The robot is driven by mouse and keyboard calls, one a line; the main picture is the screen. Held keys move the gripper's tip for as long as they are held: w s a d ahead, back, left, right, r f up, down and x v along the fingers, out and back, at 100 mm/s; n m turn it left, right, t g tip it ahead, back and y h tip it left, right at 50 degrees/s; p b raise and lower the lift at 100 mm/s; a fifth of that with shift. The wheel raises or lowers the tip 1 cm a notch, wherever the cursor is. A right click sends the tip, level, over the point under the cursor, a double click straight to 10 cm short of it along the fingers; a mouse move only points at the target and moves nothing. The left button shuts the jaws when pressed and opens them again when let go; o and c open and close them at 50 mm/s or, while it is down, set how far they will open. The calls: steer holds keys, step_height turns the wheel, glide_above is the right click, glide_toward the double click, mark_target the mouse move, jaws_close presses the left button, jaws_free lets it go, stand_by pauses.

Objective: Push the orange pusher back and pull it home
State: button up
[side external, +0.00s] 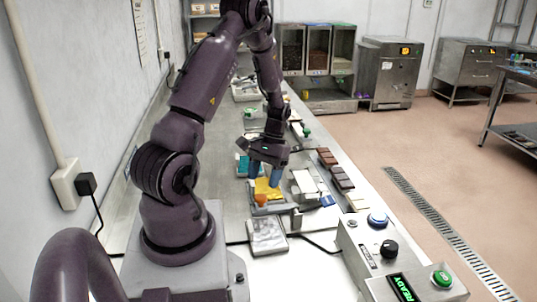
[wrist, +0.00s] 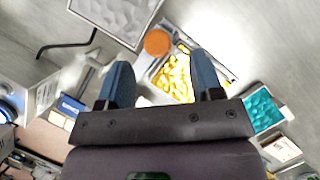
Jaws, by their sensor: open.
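The orange pusher shows as a round orange knob (side external: 261,200) at the near end of the yellow mould (side external: 264,187) on the bench. In the wrist view the orange pusher (wrist: 157,42) lies just beyond the fingertips, and the yellow mould (wrist: 177,74) shows between the fingers. My gripper (side external: 274,178) has blue fingers pointing down over the mould area. In the wrist view my gripper (wrist: 161,58) is open, with nothing between its fingers. The knob is not gripped. Whether a finger touches the mould, I cannot tell.
A grey textured tray (side external: 267,236) lies nearer the camera. A teal mould (wrist: 264,110) is on the other side of the yellow one. Brown blocks (side external: 335,168) line the bench's right edge. A control box (side external: 380,255) with a green READY display stands at front right.

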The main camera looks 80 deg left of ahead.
steer(key=v, duration=0.8)
